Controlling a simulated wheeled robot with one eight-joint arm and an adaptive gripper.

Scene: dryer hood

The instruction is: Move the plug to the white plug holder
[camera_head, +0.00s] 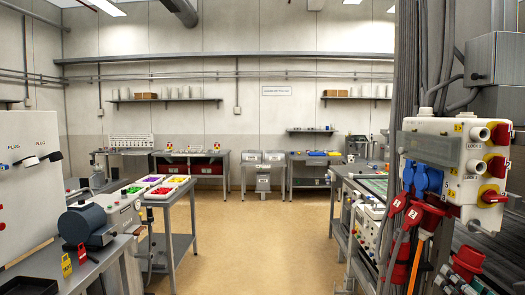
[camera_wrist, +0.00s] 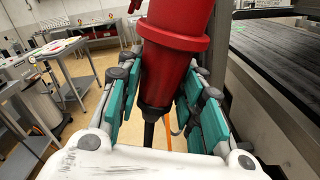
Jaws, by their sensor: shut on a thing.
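My gripper (camera_wrist: 163,85) has its teal finger pads on both sides of a red plug (camera_wrist: 172,72) in the wrist view. The plug's wide red collar is toward the top of the picture, and a dark cable leaves its narrow end toward me. In the head view, a red plug (camera_head: 467,263) shows at the lower right with grey parts around it, which look like my gripper. A white panel (camera_head: 27,190) with "PLUG" labels stands at the far left of that view. It has dark-and-white holders (camera_head: 30,162) on its face, and no red plug shows there.
A switch box (camera_head: 460,150) with red-and-yellow switches and blue sockets (camera_head: 428,180) is at the right. Red plugs (camera_head: 424,217) with hanging cables are below it. A blue-grey machine (camera_head: 86,226) stands before the panel. The middle floor (camera_head: 245,240) is clear between benches.

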